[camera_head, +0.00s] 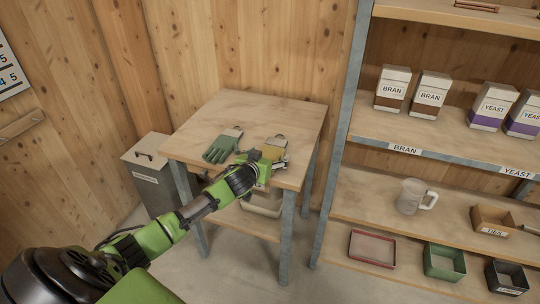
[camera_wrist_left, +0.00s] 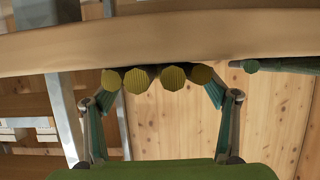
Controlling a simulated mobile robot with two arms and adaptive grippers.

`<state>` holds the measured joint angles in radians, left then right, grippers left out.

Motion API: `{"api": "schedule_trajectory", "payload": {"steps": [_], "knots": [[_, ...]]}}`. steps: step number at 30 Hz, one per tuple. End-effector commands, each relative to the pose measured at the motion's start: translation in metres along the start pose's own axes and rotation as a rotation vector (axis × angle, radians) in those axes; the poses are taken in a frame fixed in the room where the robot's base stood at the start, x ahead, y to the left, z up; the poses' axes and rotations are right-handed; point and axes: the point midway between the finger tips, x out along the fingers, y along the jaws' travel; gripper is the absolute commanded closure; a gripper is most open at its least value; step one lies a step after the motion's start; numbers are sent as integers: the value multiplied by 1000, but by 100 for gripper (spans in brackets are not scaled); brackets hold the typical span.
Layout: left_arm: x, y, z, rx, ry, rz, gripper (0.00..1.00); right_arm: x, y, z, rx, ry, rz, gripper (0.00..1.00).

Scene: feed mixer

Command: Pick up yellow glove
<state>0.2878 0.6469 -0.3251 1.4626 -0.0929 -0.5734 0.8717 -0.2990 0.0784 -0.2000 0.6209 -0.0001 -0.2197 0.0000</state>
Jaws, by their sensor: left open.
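The yellow glove lies on the small wooden table (camera_head: 250,105). In the head view only its pale cuff (camera_head: 277,141) shows clearly; my left gripper covers the rest. In the left wrist view the ends of several yellow glove fingers (camera_wrist_left: 172,77) stick out at the table edge (camera_wrist_left: 200,35). My left gripper (camera_head: 277,164) is at the table's front right, right at the glove. Its fingers are open, one on either side of the yellow finger ends in the wrist view (camera_wrist_left: 160,85). Whether they touch the glove I cannot tell. My right gripper is not in view.
A green glove (camera_head: 221,148) lies on the table left of my left gripper. A grey bin (camera_head: 153,180) stands left of the table. A metal-framed shelf (camera_head: 385,125) with bran and yeast boxes stands close on the right. A pale container (camera_head: 262,204) sits under the tabletop.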

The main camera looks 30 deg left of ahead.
Motion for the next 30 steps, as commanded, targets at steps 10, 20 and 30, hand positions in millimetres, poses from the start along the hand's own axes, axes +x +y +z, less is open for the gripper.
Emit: {"api": "schedule_trajectory", "payload": {"steps": [10, 20, 30], "knots": [[10, 0, 0, 0, 0, 0, 22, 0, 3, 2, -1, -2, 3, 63], [10, 0, 0, 0, 0, 0, 67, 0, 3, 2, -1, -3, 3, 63], [7, 0, -6, -1, 1, 0, 67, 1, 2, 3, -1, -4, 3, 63]]}}
